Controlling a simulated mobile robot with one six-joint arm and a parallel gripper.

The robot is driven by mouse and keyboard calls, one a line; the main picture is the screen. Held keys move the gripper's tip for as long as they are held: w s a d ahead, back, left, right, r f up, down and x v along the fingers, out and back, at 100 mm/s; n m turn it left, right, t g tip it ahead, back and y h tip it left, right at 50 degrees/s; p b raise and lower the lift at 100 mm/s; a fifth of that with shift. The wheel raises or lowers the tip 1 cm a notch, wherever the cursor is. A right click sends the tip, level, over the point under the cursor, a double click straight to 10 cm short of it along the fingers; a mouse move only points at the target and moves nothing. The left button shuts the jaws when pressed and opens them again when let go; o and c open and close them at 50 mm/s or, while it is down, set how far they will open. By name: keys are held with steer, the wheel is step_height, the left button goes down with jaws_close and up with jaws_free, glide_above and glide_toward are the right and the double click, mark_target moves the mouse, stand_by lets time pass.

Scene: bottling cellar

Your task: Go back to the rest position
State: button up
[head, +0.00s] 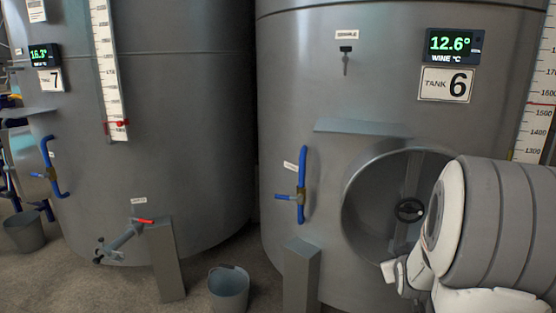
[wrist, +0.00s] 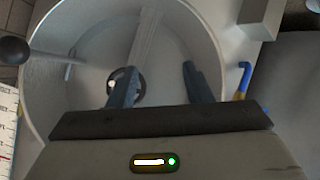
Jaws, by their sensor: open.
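My gripper (wrist: 160,70) is open in the wrist view, its two dark fingers spread with nothing between them. It points at the round manway (wrist: 35,110) of a tank, and a black handwheel (wrist: 138,78) inside shows partly behind the left finger. In the head view my arm stands at the right edge, in front of the right part of the manway (head: 352,205) on tank 6 (head: 300,110). The handwheel (head: 410,210) is visible there, left of the arm. The fingers cannot be made out in the head view.
Tank 7 (head: 190,100) stands to the left. Blue valve pipes (head: 303,185) and a sampling tap (head: 125,238) stick out from the tanks. A grey bucket (head: 229,290) is on the floor between them, another (head: 24,232) at far left. Tank legs (head: 301,275) stand in front.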

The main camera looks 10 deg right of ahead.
steer(key=s+a+r+g+y+p, duration=0.2)
steer(key=s+a+r+p, duration=0.25)
steer(key=a+r, duration=0.35)
steer(key=s+a+r+g+y+p, duration=0.2)
steer(key=s+a+r+p, duration=0.25)
steer(key=a+r, duration=0.4)
steer(key=s+a+r+g+p, duration=0.2)
steer(key=s+a+p, duration=0.1)
steer(key=s+a, duration=0.2)
steer(key=s+a+r+g+y+p, duration=0.1)
steer(key=s+a+r+g+p, duration=0.1)
steer(key=s+a, duration=0.3)
steer(key=shift+s+a+r+y+p, duration=0.35)
steer(key=shift+s+r+p, duration=0.15)
steer(key=shift+s+p, duration=0.35)
steer(key=shift+c, duration=1)
